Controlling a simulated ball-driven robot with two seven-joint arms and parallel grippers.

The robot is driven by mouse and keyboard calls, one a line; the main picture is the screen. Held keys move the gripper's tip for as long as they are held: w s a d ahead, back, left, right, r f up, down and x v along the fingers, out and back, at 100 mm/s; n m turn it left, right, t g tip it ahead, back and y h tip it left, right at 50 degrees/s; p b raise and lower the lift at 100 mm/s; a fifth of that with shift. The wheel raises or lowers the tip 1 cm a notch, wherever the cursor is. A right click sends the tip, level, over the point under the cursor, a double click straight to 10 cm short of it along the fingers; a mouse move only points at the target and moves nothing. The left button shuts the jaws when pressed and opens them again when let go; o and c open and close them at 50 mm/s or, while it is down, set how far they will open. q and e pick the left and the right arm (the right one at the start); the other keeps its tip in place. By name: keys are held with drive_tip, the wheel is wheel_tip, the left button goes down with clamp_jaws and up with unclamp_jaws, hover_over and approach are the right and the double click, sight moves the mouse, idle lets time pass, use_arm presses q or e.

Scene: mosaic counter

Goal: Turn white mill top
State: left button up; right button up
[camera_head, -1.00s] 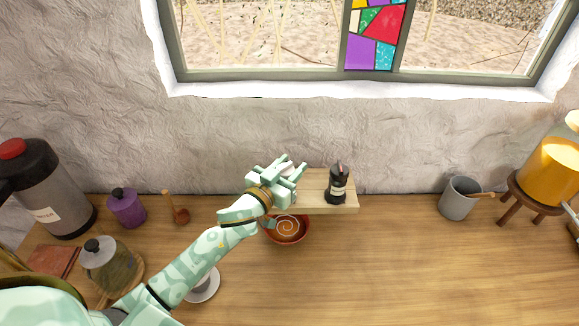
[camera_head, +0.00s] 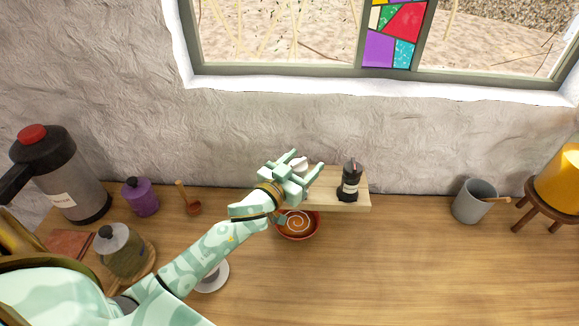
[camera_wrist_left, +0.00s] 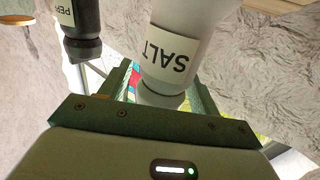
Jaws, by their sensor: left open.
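The white salt mill shows mostly hidden behind my left gripper (camera_head: 299,168) in the head view; a small pale part of the mill (camera_head: 298,163) shows between the fingers. In the left wrist view the white mill (camera_wrist_left: 180,15) appears upside down with a SALT label, and its narrower top end sits between the two green fingers. My left gripper is open around that top, with a finger on each side. I cannot tell whether either finger touches it. My right gripper is not in view.
The black pepper mill (camera_head: 350,182) stands just right on the same wooden board (camera_head: 362,203). A red-brown bowl (camera_head: 298,236) is below my left wrist. A grey cup (camera_head: 472,202) and a yellow pot on a stool (camera_head: 562,180) stand right. The front right counter is clear.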

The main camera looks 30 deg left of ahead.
use_arm(q)
drive_tip(key=s+a, duration=0.2)
drive_tip(key=s, duration=1.3)
drive_tip(key=shift+s+a+b, duration=0.15)
drive_tip(key=shift+s+b, duration=0.2)
drive_tip(key=w+d+f+m+b, duration=0.25)
drive_tip(key=d+m+b, duration=0.45)
drive_tip(key=d+m, duration=0.55)
drive_tip(key=s+a+r+m+y, duration=0.1)
drive_tip(key=s+a+m+y, duration=0.2)
drive_tip(key=m, duration=0.6)
drive_tip(key=s+a+r+m+y, duration=0.1)
drive_tip(key=a+r+m+y, duration=0.15)
drive_tip(key=m+y, duration=0.45)
drive_tip(key=w+a, duration=0.1)
drive_tip(key=w, duration=0.4)
drive_tip(key=w+a+m+h, duration=0.1)
drive_tip(key=w+a, duration=0.1)
drive_tip(key=w, duration=0.3)
drive_tip(key=w+a+m+h, duration=0.1)
drive_tip(key=w+a, duration=0.1)
drive_tip(key=w, duration=0.3)
drive_tip(key=shift+w+f+m+g, duration=0.25)
drive_tip(key=shift+w+f+g, duration=0.05)
drive_tip(key=shift+w+f, duration=0.1)
